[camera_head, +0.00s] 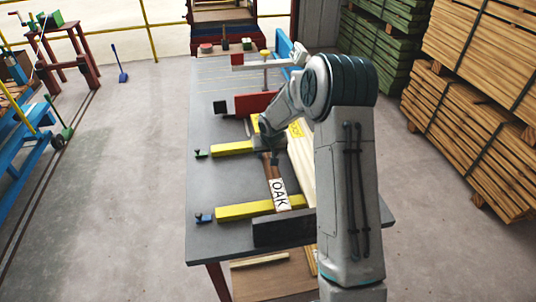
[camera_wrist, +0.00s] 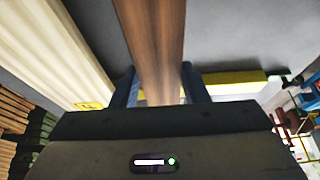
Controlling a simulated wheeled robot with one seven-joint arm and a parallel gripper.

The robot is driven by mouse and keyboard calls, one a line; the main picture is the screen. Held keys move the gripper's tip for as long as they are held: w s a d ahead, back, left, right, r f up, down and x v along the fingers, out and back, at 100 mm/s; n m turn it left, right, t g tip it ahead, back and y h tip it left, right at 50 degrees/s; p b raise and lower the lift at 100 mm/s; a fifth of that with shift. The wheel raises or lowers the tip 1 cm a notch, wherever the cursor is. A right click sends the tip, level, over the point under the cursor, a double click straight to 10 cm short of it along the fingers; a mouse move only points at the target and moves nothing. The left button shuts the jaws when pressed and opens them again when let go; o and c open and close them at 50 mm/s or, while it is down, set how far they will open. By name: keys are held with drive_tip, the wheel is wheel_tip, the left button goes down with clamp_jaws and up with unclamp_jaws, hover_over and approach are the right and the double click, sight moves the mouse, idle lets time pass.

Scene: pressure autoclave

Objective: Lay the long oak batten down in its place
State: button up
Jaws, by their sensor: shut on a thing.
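The long oak batten (camera_head: 268,170) is brown with a white OAK label near its front end. It lies lengthwise along the dark bench (camera_head: 230,180), over the right part of the front yellow bar (camera_head: 245,210). I cannot tell whether it touches the bar. My gripper (camera_head: 274,150) is above the batten near the rear yellow bar (camera_head: 228,149). In the wrist view my gripper (camera_wrist: 160,90) has one finger on each side of the batten (camera_wrist: 152,40), shut on it. My arm hides part of the bench and the batten's far part.
Pale boards (camera_head: 303,165) with a yellow label lie right of the batten; they also show in the wrist view (camera_wrist: 50,50). A dark block (camera_head: 285,232) stands at the bench front. A red block (camera_head: 252,104) stands farther back. The bench's left side is mostly clear.

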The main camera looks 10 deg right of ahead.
drive_tip(key=shift+f, duration=0.65)
drive_tip(key=shift+f+b, duration=0.45)
drive_tip(key=shift+b, duration=0.05)
drive_tip(key=o, duration=1.3)
